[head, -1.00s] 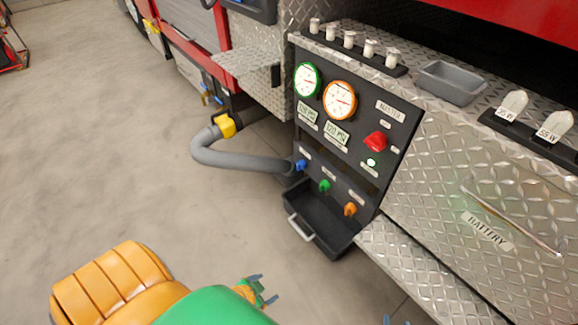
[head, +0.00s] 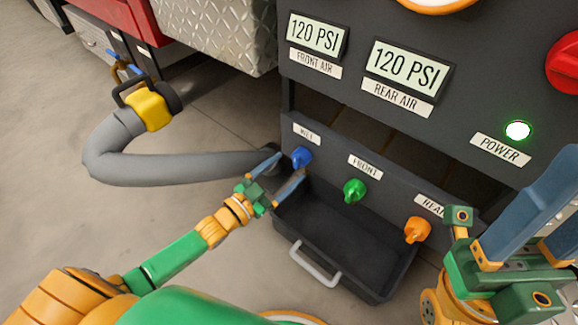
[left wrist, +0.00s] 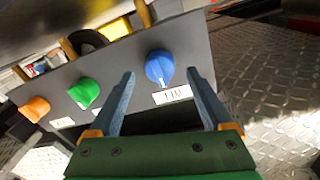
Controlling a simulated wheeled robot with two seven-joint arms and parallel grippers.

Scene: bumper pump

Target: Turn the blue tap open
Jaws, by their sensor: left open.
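The blue tap (head: 301,157) is a small knob under the WET label on the dark panel, at the left end of a row of three. My left gripper (head: 279,172) is open, with its fingers pointing at the blue tap. In the left wrist view the blue tap (left wrist: 159,67) shows just beyond and between the two open fingertips (left wrist: 160,82); I see no contact.
The green tap (head: 354,190) and orange tap (head: 417,230) sit to the right on the same panel. A black tray (head: 345,245) with a grey handle juts out below them. A grey hose (head: 180,167) with a yellow collar lies to the left.

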